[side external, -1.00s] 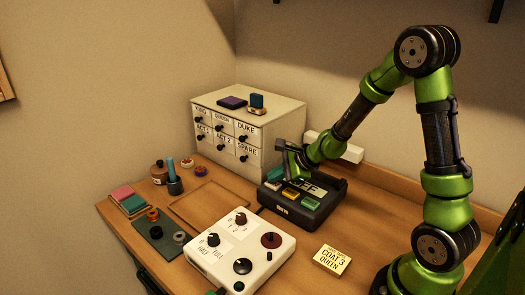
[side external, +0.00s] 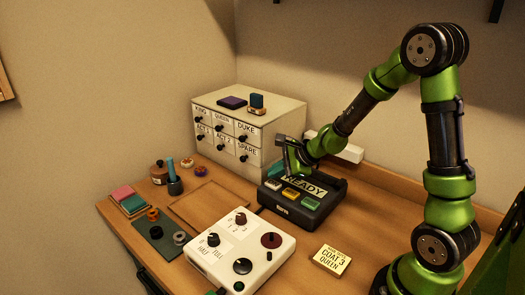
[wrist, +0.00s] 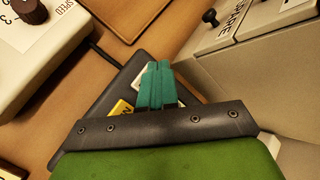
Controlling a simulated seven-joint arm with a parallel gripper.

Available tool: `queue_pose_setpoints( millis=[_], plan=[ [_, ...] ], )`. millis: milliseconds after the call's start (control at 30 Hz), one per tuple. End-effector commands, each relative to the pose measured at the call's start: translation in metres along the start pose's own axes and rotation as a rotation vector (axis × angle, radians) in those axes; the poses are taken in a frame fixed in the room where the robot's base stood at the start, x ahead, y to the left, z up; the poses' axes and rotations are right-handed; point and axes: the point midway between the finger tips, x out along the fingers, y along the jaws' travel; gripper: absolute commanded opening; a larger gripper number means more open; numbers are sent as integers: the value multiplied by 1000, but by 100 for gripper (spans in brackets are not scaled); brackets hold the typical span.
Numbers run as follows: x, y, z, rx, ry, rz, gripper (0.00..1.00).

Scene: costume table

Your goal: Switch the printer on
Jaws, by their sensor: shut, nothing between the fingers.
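The printer (side external: 318,217) is a dark box on the table in front of the drawer cabinet. Its display (side external: 304,186) reads READY. On top it has a yellow button (side external: 290,194), a teal button (side external: 309,202) and another button (side external: 273,184) at its left. My gripper (side external: 289,174) is over the printer's left back part, close to the leftmost button; I cannot tell whether it touches. In the wrist view its teal fingers (wrist: 157,86) are together, with nothing between them. They and the hand hide most of the printer there; part of the yellow button (wrist: 121,109) shows.
The labelled drawer cabinet (side external: 262,113) stands close behind the printer. A white control box (side external: 237,268) with knobs is in front, left of a COAT 3 QUEEN card (side external: 332,260). An empty wooden tray (side external: 190,215) lies at left. Bare table lies right of the printer.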

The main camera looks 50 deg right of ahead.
Motion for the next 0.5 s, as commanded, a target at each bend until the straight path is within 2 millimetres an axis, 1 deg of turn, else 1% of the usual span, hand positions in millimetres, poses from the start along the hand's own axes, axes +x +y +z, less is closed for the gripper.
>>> queue_pose_setpoints(
  millis=[300,500],
  plan=[
    [-2,-1,1,-1,-1,-1,0],
    [-14,-11,11,-3,-2,-3,0]
  ],
)
